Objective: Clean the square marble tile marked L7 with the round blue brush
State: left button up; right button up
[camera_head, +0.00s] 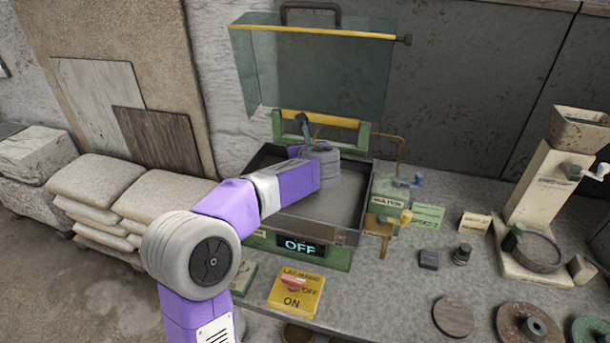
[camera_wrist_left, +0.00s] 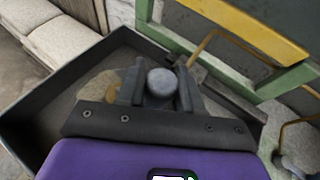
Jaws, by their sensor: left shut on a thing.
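My left arm reaches into the dark open tray (camera_head: 350,222) of the green machine, and its hand is mostly hidden behind its own wrist in the head view. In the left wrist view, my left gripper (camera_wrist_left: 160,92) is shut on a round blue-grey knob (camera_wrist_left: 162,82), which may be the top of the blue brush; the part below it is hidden. A tan patch (camera_wrist_left: 97,88) shows in the tray beside the fingers; I cannot tell if it is the marble tile. No L7 mark is readable. My right gripper is not in view.
The clear lid (camera_head: 310,70) stands raised behind the tray. The display (camera_head: 299,246) reads OFF. A crank-handled stand (camera_head: 540,190) and several discs occupy the right bench.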

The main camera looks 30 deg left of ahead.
pick_arm(q)
jog(key=shift+f, duration=0.1)
jog(key=shift+s+d+f+b, duration=0.1)
jog(key=shift+s+d+b, duration=0.05)
jog(key=shift+s+b, duration=0.45)
jog(key=shift+s+d, duration=0.1)
jog(key=shift+s, duration=0.3)
jog(key=shift+f+b, duration=0.6)
jog(key=shift+b, duration=0.1)
jog(key=shift+w+r+p, duration=0.15)
jog(key=shift+w+p, duration=0.15)
jog(key=shift+w, duration=0.3)
